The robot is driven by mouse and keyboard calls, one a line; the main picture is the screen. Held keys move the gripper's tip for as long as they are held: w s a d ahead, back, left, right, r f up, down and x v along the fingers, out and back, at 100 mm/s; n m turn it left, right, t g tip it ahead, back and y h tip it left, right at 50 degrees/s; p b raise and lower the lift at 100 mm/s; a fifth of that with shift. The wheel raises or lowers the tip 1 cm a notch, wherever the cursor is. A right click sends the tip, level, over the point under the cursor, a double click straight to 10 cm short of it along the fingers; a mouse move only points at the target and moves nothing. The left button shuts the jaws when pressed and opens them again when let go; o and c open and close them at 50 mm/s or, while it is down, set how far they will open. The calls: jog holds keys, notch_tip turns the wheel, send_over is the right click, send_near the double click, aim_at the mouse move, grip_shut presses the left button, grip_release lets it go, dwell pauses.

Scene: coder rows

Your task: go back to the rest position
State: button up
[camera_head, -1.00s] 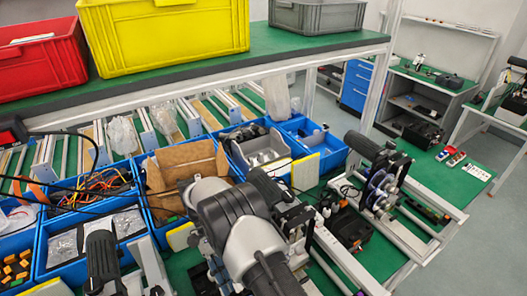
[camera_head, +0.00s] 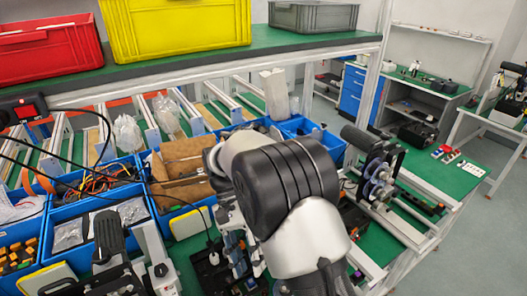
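My arm reaches up from the bottom of the head view, over the green workbench. A big black joint and a silver-white link fill the middle of the picture. My gripper is hidden behind the arm, so I cannot see its fingers or whether it holds anything. The arm covers part of the bench and some of the blue bins behind it.
Blue bins (camera_head: 52,223) with cables and parts line the bench at left. A cardboard box (camera_head: 185,160) stands behind the arm. A reel device (camera_head: 378,178) is at right. A shelf above holds a red crate (camera_head: 48,58), a yellow crate (camera_head: 180,28) and a grey crate (camera_head: 313,17).

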jog(key=s+d+r+n+t+y+b, duration=0.1)
jog(key=s+d+r+t+y+b, duration=0.1)
jog(key=s+d+r+t+b, duration=0.3)
jog(key=d+n+t+y+b, duration=0.1)
jog(key=d+b, duration=0.1)
jog(key=d, duration=0.4)
jog(key=s+d+f+n+t+b, duration=0.1)
jog(key=s+d+f+t+b, duration=0.4)
jog(key=s, duration=0.5)
jog(key=shift+d+f+t+b, duration=0.15)
jog(key=shift+d+t+b, duration=0.45)
jog(key=shift+d+b, duration=0.35)
jog(key=shift+c, duration=0.5)
